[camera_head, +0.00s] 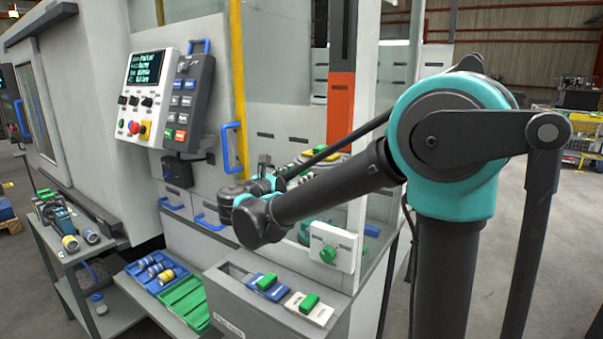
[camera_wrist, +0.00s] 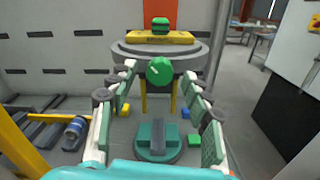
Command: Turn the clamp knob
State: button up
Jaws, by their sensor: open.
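A round green knob (camera_wrist: 159,70) with a small pale mark sits on the front of a round grey fixture (camera_wrist: 125,52) in the wrist view. I take it as the clamp knob. My gripper (camera_wrist: 159,76) is open, its two green-padded fingers spread left and right of the knob. The fingertips are near the fixture's front; I cannot tell whether they touch it. Nothing is held between the fingers. A yellow plate (camera_wrist: 135,38) with a green piece (camera_wrist: 160,24) lies on top of the fixture. In the head view my arm largely hides the gripper and the fixture.
A teal base with a grey block (camera_wrist: 157,140) stands below, between the fingers. Small yellow and green blocks lie near it. A grey post (camera_wrist: 217,45) rises at right. A white box with another green knob (camera_head: 328,254) and a control panel (camera_head: 145,90) show in the head view.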

jog(key=shift+x, duration=1.3)
grip_shut()
